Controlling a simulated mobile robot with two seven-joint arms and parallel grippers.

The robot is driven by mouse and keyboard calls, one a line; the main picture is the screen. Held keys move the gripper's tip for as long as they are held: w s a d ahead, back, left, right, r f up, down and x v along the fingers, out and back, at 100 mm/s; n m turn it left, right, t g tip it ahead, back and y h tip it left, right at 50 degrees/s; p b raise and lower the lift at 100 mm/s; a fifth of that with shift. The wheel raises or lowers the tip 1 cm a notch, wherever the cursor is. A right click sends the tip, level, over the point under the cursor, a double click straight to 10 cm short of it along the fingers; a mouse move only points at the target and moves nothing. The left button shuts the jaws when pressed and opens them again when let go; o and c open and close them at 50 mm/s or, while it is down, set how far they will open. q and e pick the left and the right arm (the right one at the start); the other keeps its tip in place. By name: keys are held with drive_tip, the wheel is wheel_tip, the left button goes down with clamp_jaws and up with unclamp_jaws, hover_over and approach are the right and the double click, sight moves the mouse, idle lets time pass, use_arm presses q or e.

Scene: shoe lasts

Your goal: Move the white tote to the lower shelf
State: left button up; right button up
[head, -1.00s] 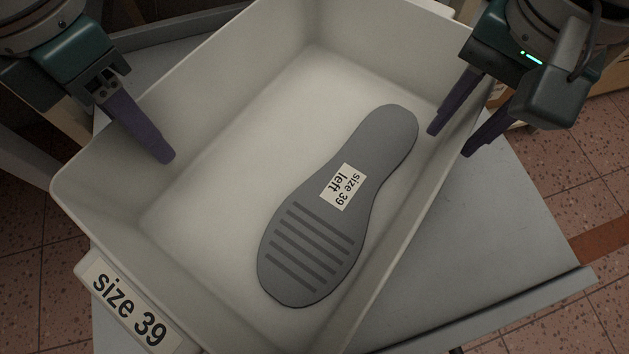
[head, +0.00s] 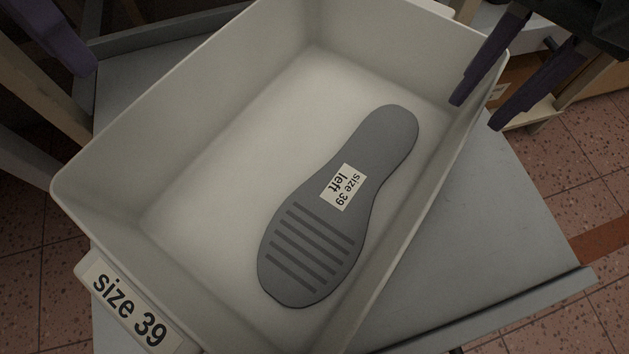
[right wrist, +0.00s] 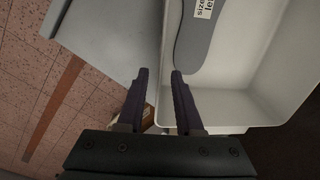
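The white tote (head: 112,170) sits upright on a grey surface (head: 500,220), with a "size 39" label (head: 128,308) on its near end. A grey shoe sole (head: 310,245) marked "size 39 left" lies in it. My right gripper (head: 477,115) is open and empty, its fingers on either side of the tote's right rim in the picture. In the right wrist view its fingertips (right wrist: 158,74) are apart, with the tote's edge between them. My left gripper (head: 82,66) is at the top left, outside the tote; only one purple finger shows clearly. No lower shelf can be made out.
A cardboard box (head: 525,72) and pale framework stand behind the tote at the upper right. The grey surface is bare to the tote's right and ends in a raised lip (head: 530,310). Reddish tiled floor (head: 600,190) lies beyond.

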wheel_tip(320, 180, up, 7)
drive_tip(key=shift+s+d+f, duration=0.15)
idle(0.6)
